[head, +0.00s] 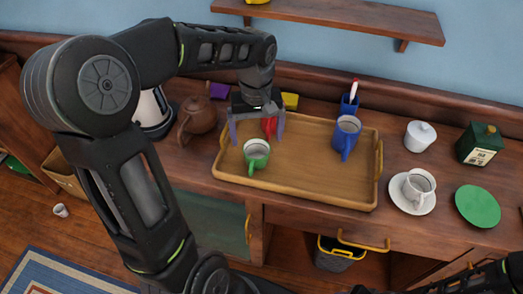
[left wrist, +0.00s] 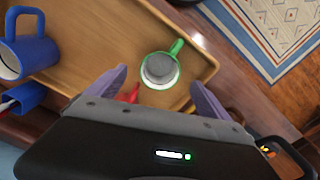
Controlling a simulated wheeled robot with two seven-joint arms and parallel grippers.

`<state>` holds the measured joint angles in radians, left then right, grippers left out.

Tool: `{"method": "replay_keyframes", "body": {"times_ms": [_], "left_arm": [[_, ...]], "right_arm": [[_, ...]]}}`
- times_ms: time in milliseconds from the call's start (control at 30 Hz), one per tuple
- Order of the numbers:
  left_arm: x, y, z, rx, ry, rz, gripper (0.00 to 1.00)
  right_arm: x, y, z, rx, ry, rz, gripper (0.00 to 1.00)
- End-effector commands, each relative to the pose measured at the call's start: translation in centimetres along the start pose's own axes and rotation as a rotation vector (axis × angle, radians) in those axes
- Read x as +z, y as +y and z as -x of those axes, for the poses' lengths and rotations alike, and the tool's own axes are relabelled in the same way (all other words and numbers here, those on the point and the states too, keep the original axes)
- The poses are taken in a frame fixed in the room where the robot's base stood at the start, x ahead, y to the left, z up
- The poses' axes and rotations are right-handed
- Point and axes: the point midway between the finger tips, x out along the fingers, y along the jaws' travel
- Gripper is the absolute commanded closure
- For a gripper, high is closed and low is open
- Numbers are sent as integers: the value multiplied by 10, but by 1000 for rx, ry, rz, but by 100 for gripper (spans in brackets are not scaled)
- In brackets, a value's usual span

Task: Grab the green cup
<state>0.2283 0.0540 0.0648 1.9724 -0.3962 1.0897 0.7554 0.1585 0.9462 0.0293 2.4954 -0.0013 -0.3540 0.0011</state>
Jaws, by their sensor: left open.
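The green cup (head: 257,153) stands upright near the left front corner of the wooden tray (head: 310,183) in the head view. In the left wrist view the green cup (left wrist: 160,70) has a pale inside, and its handle points up and right. My left gripper (head: 257,138) hangs over the tray's left end, just behind the cup. Its purple fingers are spread, and the left wrist view shows the fingertips (left wrist: 158,82) apart, close to the cup. A red object (head: 269,126) lies between or behind the fingers, partly hidden. My right gripper is not visible; only part of that arm shows at the lower right.
On the tray's right stands a blue mug (head: 346,134), with a blue holder (head: 349,104) behind it. A brown teapot (head: 197,117) is left of the tray.

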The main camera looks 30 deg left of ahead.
Motion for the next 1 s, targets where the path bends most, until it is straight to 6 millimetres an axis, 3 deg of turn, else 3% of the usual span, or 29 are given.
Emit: {"method": "replay_keyframes", "body": {"times_ms": [167, 467, 800, 1000], "left_arm": [[0, 0, -1, 0, -1, -1, 9], [0, 0, -26, 0, -2, -1, 9], [0, 0, -29, 0, -1, -1, 9], [0, -1, -52, -3, -5, -1, 9]], "right_arm": [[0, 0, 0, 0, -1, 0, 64], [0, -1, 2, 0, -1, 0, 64], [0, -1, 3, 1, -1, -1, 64], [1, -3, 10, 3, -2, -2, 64]]}}
